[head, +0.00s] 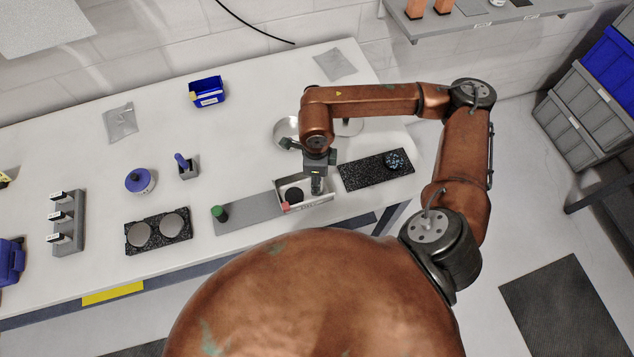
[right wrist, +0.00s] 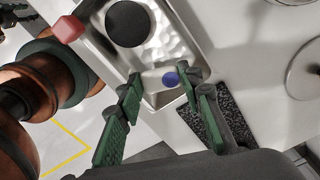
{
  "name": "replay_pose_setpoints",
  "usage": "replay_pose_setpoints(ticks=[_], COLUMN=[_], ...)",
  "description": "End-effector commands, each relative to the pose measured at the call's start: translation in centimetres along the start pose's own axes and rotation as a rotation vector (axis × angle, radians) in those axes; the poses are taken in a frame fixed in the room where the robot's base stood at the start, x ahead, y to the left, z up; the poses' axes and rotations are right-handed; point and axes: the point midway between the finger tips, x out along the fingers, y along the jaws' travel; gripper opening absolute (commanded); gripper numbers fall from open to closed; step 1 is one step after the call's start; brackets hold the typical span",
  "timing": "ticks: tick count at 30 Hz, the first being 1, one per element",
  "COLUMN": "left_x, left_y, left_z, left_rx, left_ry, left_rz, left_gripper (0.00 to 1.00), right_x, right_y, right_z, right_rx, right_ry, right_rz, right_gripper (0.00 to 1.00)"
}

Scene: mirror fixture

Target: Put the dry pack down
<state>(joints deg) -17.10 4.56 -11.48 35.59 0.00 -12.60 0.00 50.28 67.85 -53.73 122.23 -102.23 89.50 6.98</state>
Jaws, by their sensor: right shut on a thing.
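My right gripper (head: 317,190) reaches down over the metal tray (head: 325,197). A black disc (right wrist: 128,23) lies in the tray, also seen in the head view (head: 294,195). My left gripper is not in view.
A red block (right wrist: 67,29) is at the tray's corner. Right of the tray is a black speckled pad (head: 360,175) with a round beaded thing (head: 395,160). Left are a grey strip (head: 250,210) with a green knob (head: 220,213) and another speckled pad holding two grey discs (head: 155,233).

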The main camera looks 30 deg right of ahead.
Motion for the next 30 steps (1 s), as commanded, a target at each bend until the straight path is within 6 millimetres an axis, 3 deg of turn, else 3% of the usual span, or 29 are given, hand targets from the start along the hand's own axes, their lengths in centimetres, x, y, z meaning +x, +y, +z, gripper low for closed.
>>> replay_pose_setpoints(ticks=[12,23,24,30], left_x=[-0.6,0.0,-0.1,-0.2], left_y=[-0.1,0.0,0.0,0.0], left_z=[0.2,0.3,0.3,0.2], left_rx=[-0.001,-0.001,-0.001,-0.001], left_ry=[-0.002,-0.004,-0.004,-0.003], left_rz=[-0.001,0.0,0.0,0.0], left_gripper=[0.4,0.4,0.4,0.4], right_x=[4.0,4.6,4.4,4.4], right_y=[-0.8,-0.8,-0.8,-0.8], right_z=[-0.1,-0.1,-0.1,-0.1], right_rx=[0.0,0.0,0.0,0.0], right_ry=[0.002,0.001,0.001,0.001], right_rz=[0.001,0.0,0.0,0.0], right_gripper=[0.23,0.23,0.37,0.41])
